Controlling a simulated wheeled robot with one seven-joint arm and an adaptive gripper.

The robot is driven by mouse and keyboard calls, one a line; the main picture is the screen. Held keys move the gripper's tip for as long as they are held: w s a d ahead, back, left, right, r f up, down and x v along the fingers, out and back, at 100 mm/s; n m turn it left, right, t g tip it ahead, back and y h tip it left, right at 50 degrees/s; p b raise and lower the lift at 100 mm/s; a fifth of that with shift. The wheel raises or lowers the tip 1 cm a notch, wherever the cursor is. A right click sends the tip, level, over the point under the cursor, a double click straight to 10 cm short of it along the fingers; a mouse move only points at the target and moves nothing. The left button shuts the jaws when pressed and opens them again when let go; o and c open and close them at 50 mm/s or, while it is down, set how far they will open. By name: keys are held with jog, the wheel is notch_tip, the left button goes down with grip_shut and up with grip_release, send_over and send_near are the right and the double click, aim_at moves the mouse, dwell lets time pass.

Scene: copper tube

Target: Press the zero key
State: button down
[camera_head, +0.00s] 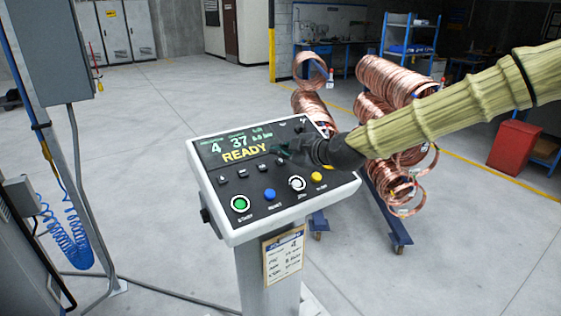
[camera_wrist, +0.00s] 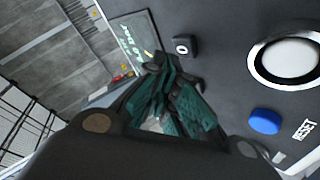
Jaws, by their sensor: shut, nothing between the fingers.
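The control panel (camera_head: 218,207) stands on a pedestal with its face tilted up. Its front row holds a green button (camera_head: 240,203), a blue button (camera_head: 269,194) marked RESET in the wrist view, a white button in a silver ring (camera_head: 297,184), and a yellow button (camera_head: 317,177). I cannot read for certain which label says zero. Small dark keys (camera_head: 243,174) run above that row. My gripper (camera_head: 286,152) is shut and empty over the panel's upper right. In the wrist view its teal fingertips (camera_wrist: 166,72) are near one small dark key (camera_wrist: 182,46); contact cannot be told.
The panel's screen (camera_head: 235,146) reads READY. Copper coils (camera_head: 385,82) hang on a blue wheeled rack behind my arm. A grey cabinet (camera_head: 65,50) with blue hoses stands at left. A tag (camera_head: 283,257) hangs on the pedestal. Open floor lies around it.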

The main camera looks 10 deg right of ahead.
jog(key=shift+f, duration=0.15)
jog(key=shift+w+f+b, duration=0.2)
jog(key=shift+f+b, duration=0.05)
jog(key=shift+b, duration=0.15)
jog(key=shift+w+a+f+b, duration=0.15)
jog(key=shift+f+b, duration=0.25)
jog(key=shift+f, duration=0.05)
dwell(1.2)
jog(key=shift+r, duration=0.1)
jog(key=shift+s+r+p, duration=0.35)
jog(key=shift+r+p, duration=0.1)
jog(key=shift+r, duration=0.3)
jog(key=r+p, duration=0.1)
jog(key=s+r, duration=0.1)
jog(key=r, duration=0.1)
jog(key=s+d+r+p, duration=0.1)
jog(key=shift+r+p, duration=0.3)
jog(key=shift+a+f, duration=0.1)
dwell(0.6)
